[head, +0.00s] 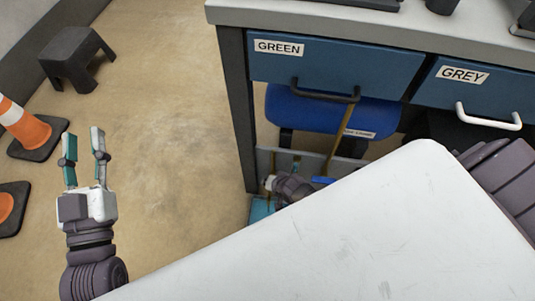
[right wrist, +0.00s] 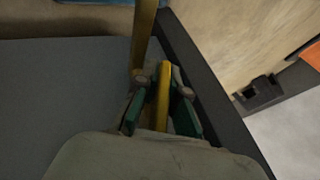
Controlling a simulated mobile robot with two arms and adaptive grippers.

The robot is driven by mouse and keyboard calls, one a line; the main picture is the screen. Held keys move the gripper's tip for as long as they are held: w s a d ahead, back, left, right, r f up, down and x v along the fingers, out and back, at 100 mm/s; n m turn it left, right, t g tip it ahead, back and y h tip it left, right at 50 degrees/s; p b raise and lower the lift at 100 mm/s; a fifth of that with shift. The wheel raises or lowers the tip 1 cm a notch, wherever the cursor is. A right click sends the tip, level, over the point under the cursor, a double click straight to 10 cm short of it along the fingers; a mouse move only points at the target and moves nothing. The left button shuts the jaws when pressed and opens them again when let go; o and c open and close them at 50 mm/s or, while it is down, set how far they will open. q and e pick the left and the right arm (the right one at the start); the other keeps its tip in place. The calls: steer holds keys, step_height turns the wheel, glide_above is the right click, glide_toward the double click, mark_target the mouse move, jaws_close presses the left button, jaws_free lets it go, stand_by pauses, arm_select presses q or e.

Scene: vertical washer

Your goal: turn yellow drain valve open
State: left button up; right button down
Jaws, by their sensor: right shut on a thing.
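The yellow drain valve's handle (right wrist: 163,92) shows in the right wrist view as a narrow yellow bar. It lies between the green-padded fingers of my right gripper (right wrist: 160,112), which is shut on it. A yellow pipe (right wrist: 144,38) rises just beyond the fingers, and it also shows in the head view (head: 339,139). In the head view my right gripper is low under the workbench and partly hidden; the valve handle cannot be made out there. My left gripper (head: 85,158) is open and empty above the floor at the left.
A workbench with blue drawers labelled GREEN (head: 330,65) and GREY (head: 470,86) overhangs my right gripper. A bench leg (head: 239,120) stands close by. A blue seat-like thing (head: 300,108) is behind. Orange cones (head: 27,128) and a black stool (head: 75,52) stand left; the middle floor is clear.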

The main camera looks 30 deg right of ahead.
steer(key=shift+w+d+r+g+h+p, duration=0.2)
steer(key=shift+d+g+h+p, duration=0.2)
steer(key=shift+g+h+p, duration=0.45)
steer(key=shift+n+h, duration=0.3)
steer(key=shift+h, duration=0.05)
steer(key=shift+s+d+f+g+h, duration=0.15)
steer(key=shift+g+h, duration=0.1)
steer(key=shift+h, duration=0.25)
arm_select(q)
step_height(320, 180, down, 8)
steer(key=a+g+y, duration=0.1)
steer(key=g, duration=0.4)
steer(key=shift+s+a+y, duration=0.15)
steer(key=shift+y, duration=0.15)
arm_select(e)
steer(key=shift+d+g+h, duration=0.1)
steer(key=shift+g+h, duration=0.2)
steer(key=shift+d, duration=0.1)
steer(key=c, duration=1.2)
jaws_free()
steer(key=shift+c, duration=0.2)
steer(key=shift+s, duration=0.1)
steer(key=shift+s, duration=0.1)
